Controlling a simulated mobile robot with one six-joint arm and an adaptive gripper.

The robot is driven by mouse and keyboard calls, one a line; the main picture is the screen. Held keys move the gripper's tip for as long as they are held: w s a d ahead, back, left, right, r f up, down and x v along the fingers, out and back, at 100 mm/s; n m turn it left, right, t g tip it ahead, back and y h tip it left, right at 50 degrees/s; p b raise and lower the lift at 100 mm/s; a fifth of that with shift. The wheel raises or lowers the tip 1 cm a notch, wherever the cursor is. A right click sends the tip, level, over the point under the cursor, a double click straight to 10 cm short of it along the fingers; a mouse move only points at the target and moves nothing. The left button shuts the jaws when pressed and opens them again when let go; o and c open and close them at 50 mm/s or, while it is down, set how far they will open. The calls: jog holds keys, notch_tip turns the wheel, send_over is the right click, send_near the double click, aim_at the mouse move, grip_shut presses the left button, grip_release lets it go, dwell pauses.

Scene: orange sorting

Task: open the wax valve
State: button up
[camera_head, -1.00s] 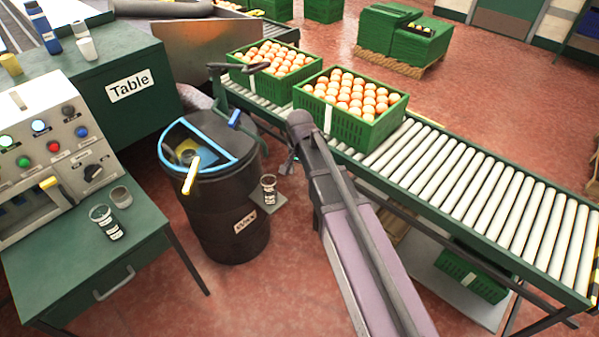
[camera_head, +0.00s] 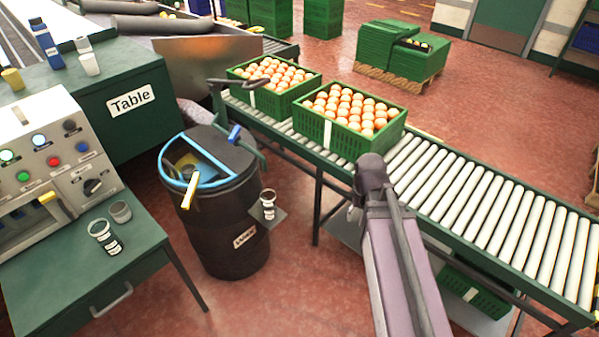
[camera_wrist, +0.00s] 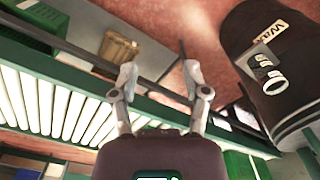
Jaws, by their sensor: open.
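The black wax barrel (camera_head: 228,235) stands left of the conveyor in the head view, with a "Wax" label on its side. A blue-rimmed opening is in its top, with a yellow-handled tool (camera_head: 190,190) in it. A small blue part (camera_head: 234,132) is on the lid; I cannot tell whether it is the valve. A labelled cup (camera_head: 268,205) is on a small ledge at the barrel's side. In the wrist view the barrel (camera_wrist: 240,40) and cup (camera_wrist: 268,75) are at upper right. My gripper (camera_wrist: 163,82) is open and empty, apart from the barrel.
The roller conveyor (camera_head: 480,210) carries two green crates (camera_head: 350,138) of oranges and runs close to the barrel and my arm. At left, a green bench (camera_head: 80,260) holds a control panel (camera_head: 60,150) and two cups. Red floor is open in front of the barrel.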

jog(key=shift+s+d+n, duration=0.3)
jog(key=shift+s+d, duration=0.8)
jog(key=shift+d, duration=0.05)
